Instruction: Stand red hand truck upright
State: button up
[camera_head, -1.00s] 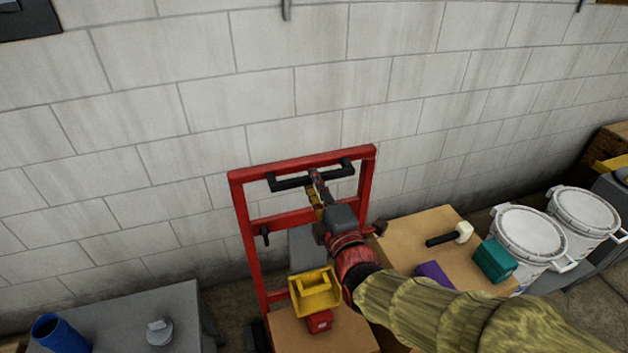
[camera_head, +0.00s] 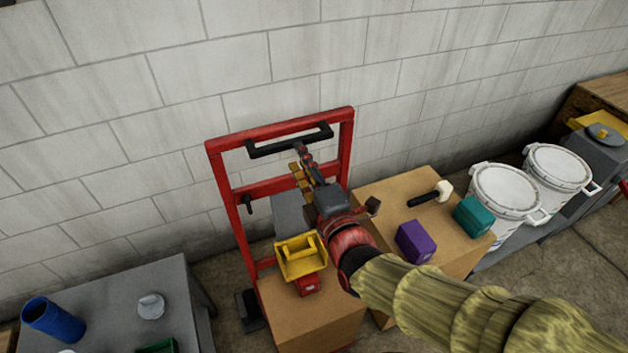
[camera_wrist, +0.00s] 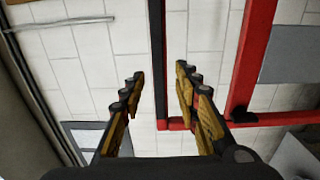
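The red hand truck (camera_head: 228,205) stands on end in front of the block wall, its rails rising from the floor. It leans slightly in the picture, but the camera is tilted too, so I cannot tell its true lean. Its black handle (camera_head: 262,149) spans the top of the frame. My gripper (camera_head: 302,158) is just below and in front of the handle. In the wrist view my gripper (camera_wrist: 159,72) has its fingers spread, with nothing clamped. A dark bar and the red frame (camera_wrist: 248,70) show beyond them. Boxes hide the truck's lower part.
A cardboard box (camera_head: 310,322) with a yellow bin (camera_head: 300,262) stands before the truck. Another box (camera_head: 385,190) holds a purple block (camera_head: 415,242), a teal block (camera_head: 473,217) and a mallet (camera_head: 430,195). White buckets (camera_head: 505,190) stand right; a grey table (camera_head: 105,300) is left.

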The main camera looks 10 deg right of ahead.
jog(key=v, duration=0.7)
jog(key=shift+s, duration=0.25)
dwell(0.3)
